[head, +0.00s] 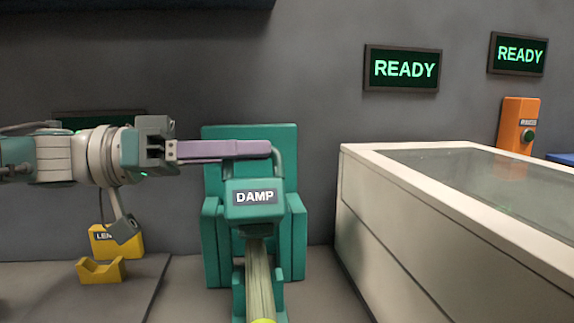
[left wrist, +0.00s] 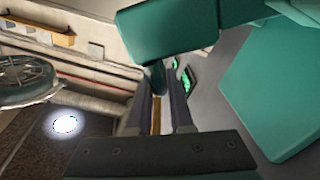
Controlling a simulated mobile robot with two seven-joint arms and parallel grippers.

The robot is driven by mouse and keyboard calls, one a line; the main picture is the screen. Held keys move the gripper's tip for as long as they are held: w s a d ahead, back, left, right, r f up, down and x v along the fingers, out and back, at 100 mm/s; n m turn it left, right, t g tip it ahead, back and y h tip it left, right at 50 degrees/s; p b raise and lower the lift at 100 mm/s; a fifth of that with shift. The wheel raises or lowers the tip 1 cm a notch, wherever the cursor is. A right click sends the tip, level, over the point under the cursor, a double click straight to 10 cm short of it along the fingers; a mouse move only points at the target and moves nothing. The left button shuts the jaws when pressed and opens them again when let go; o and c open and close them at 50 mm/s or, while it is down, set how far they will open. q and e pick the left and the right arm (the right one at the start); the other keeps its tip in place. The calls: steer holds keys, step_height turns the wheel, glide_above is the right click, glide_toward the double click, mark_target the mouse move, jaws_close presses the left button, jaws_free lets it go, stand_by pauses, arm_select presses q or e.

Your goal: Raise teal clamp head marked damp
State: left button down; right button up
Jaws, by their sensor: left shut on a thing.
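The teal clamp head (head: 254,198) bears a DAMP label on its front and sits in front of a teal upright frame (head: 212,180). A teal bar handle rises from its right side and bends left at the top. My left gripper (head: 266,149) reaches in from the left, level, with its lilac fingers shut on this handle. In the left wrist view, the teal handle (left wrist: 155,76) lies between the fingertips (left wrist: 160,95). A pale striped wood piece (head: 259,280) runs under the head; I cannot tell if they touch. My right gripper is not in view.
A yellow block (head: 128,243) with a partly hidden label and a yellow cradle (head: 101,272) stand at the left, below my arm. A large white glass-topped cabinet (head: 375,215) stands close on the right. Two READY signs (head: 405,69) hang on the wall. An orange button box (head: 518,125) stands behind the cabinet.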

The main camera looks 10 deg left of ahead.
arm_select(q)
steer(key=shift+w+a+r+b, duration=0.15)
steer(key=shift+w+a+b, duration=0.15)
steer(key=shift+w+b, duration=0.3)
steer(key=shift+w, duration=0.1)
